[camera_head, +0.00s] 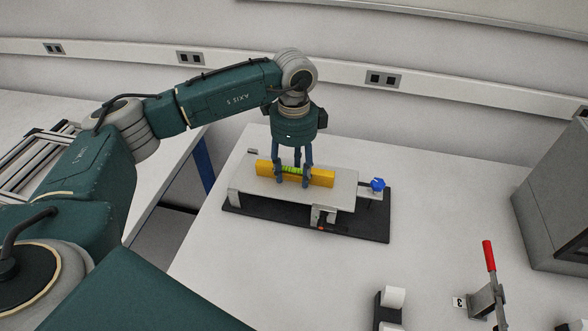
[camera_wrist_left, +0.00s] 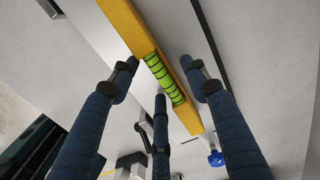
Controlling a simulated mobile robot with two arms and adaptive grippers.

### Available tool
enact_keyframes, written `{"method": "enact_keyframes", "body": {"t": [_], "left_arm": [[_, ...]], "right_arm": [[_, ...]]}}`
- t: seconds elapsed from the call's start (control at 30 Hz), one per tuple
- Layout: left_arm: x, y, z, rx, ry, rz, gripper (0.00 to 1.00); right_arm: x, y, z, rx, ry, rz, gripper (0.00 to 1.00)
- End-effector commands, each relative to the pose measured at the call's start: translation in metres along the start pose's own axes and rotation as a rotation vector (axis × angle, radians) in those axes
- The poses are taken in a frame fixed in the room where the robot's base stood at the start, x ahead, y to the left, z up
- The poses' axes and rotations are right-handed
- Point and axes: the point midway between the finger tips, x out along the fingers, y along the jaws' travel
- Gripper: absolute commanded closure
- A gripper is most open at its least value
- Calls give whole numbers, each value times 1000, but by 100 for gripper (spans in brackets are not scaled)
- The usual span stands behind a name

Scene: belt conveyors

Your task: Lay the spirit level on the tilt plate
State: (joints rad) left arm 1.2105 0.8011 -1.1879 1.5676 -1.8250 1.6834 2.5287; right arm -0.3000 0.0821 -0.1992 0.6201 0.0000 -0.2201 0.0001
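The yellow spirit level (camera_head: 322,178), with a green vial in its middle, is over the pale tilt plate (camera_head: 344,186), lengthwise along it; I cannot tell whether it touches the plate. My left gripper (camera_head: 292,183) comes down on the level from above, fingers on both long sides. In the left wrist view the level (camera_wrist_left: 122,20) runs diagonally between the blue fingers (camera_wrist_left: 161,80), whose tips appear closed against its sides near the vial. The tilt plate stands on a dark base and has a blue knob (camera_head: 378,185) at its right end. My right gripper is not seen.
The white table (camera_head: 230,270) is clear in front of the base. At the front right are a clamp with a red handle (camera_head: 489,256) and a small dark holder with a white roll (camera_head: 393,297). A grey box (camera_head: 553,200) stands at the right edge.

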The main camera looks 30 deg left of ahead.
Motion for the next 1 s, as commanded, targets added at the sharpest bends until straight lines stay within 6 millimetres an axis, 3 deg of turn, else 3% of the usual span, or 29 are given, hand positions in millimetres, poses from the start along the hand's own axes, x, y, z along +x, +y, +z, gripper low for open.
{"method": "enact_keyframes", "body": {"t": [0.37,0.8,1.0], "left_arm": [[-8,-1,-1,0,2,-2,52],[-94,-1,-1,0,2,-2,52],[-116,-1,-1,0,1,-1,52]], "right_arm": [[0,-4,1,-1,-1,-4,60],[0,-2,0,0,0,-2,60],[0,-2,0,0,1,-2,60]]}}
